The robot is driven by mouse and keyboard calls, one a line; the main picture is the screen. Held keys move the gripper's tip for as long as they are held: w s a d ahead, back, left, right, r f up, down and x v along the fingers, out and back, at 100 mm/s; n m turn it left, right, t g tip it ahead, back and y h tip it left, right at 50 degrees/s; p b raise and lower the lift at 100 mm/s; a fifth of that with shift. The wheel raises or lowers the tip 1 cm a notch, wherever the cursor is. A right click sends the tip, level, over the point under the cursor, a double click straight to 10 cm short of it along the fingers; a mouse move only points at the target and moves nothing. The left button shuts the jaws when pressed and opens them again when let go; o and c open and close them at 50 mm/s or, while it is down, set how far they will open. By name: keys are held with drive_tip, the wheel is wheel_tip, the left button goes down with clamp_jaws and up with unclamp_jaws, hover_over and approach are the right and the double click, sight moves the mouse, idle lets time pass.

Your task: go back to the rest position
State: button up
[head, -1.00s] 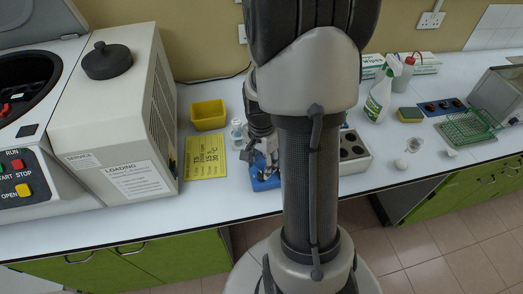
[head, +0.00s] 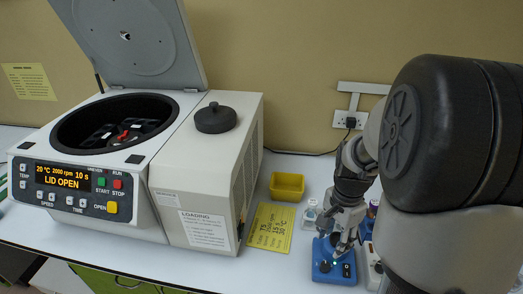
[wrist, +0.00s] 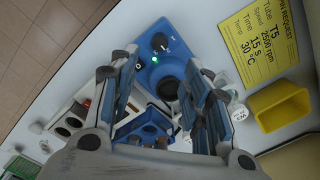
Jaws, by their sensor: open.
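My gripper (head: 346,244) is over the blue mixer (head: 326,272) on the bench, right of the centrifuge. In the wrist view my gripper (wrist: 160,85) has its two fingers spread, with nothing between them. The blue mixer (wrist: 143,72) lies beyond the fingertips, with a dark round cup, a black knob and a lit green light. I cannot tell the exact gap between fingertips and mixer. My arm covers the right of the head view.
The centrifuge (head: 165,215) stands left with its lid up, its display reading LID OPEN. A yellow bin (head: 287,187), a yellow card (head: 270,228) and a small bottle (head: 310,214) sit near the mixer. The wrist view shows a blue rack (wrist: 148,128) and a white holed block (wrist: 66,110).

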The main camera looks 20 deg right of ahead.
drive_tip(key=s+a+r+n+t, duration=0.2)
drive_tip(key=a+r+n, duration=0.6)
drive_tip(key=a+r, duration=0.25)
drive_tip(key=s+a+r+n+t, duration=0.2)
drive_tip(key=s+a+r+n, duration=0.1)
drive_tip(key=s+a+n, duration=0.4)
drive_tip(key=a+n, duration=0.1)
drive_tip(key=a, duration=0.1)
drive_tip(key=shift+s+a+r+n+t, duration=0.2)
drive_tip(key=shift+a+r+n+t, duration=0.1)
drive_tip(key=shift+a+n, duration=0.1)
drive_tip(key=shift+c, duration=0.3)
